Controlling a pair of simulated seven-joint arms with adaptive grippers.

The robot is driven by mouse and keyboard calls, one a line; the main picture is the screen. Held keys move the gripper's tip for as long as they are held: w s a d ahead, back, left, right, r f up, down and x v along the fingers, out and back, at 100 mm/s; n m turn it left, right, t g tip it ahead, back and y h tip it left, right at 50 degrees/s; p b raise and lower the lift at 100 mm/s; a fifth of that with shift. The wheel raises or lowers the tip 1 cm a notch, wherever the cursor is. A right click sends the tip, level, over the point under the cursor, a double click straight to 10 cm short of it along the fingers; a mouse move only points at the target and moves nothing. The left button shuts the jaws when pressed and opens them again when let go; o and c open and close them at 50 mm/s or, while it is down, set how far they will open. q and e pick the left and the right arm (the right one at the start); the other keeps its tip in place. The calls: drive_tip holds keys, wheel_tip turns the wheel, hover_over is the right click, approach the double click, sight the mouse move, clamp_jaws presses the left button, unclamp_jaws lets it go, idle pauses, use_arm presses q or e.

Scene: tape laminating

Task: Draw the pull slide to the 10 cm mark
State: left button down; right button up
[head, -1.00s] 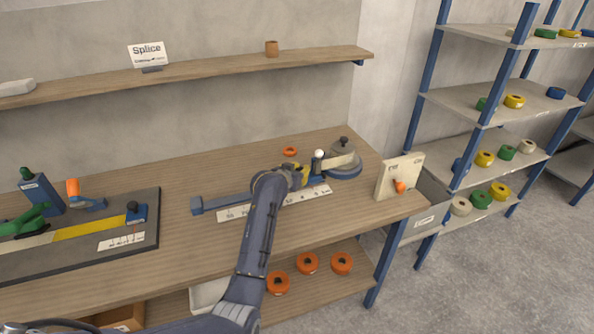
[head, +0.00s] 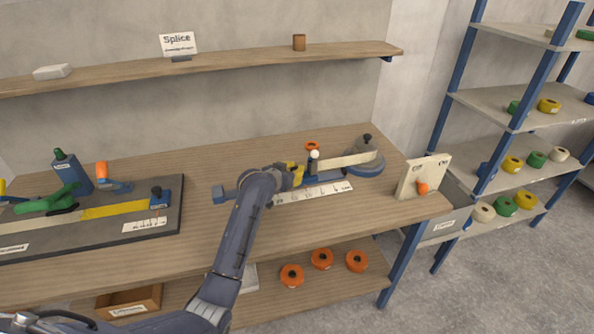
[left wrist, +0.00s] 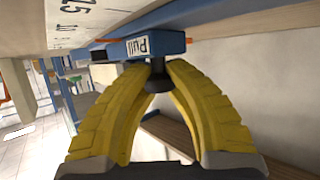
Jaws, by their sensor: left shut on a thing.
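The blue pull slide (head: 312,168) has a white ball on top and sits on the rail along the ruler. Its "Pull" label (left wrist: 143,46) shows in the left wrist view. A pale tape strip (head: 343,163) runs from the slide to the round dispenser (head: 367,167) at the right. My left gripper (head: 297,175) is at the slide's left side. In the left wrist view its yellow fingers (left wrist: 158,78) are shut on the slide's black knob (left wrist: 134,76). The ruler (head: 325,191) lies in front; I cannot read which mark the slide is at.
An orange roll (head: 312,146) lies behind the slide. An upright board (head: 420,178) with an orange part stands at the bench's right end. A dark mat (head: 170,222) with yellow tape and green tools lies at the left. A wall shelf (head: 240,58) runs above.

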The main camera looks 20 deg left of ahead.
use_arm(q)
drive_tip(key=c, duration=1.6)
unclamp_jaws()
drive_tip(key=shift+w+r, duration=0.1)
drive_tip(key=shift+r, duration=0.5)
drive_tip(key=o, duration=0.5)
drive_tip(key=shift+f, duration=0.35)
drive_tip(key=v, duration=1.2)
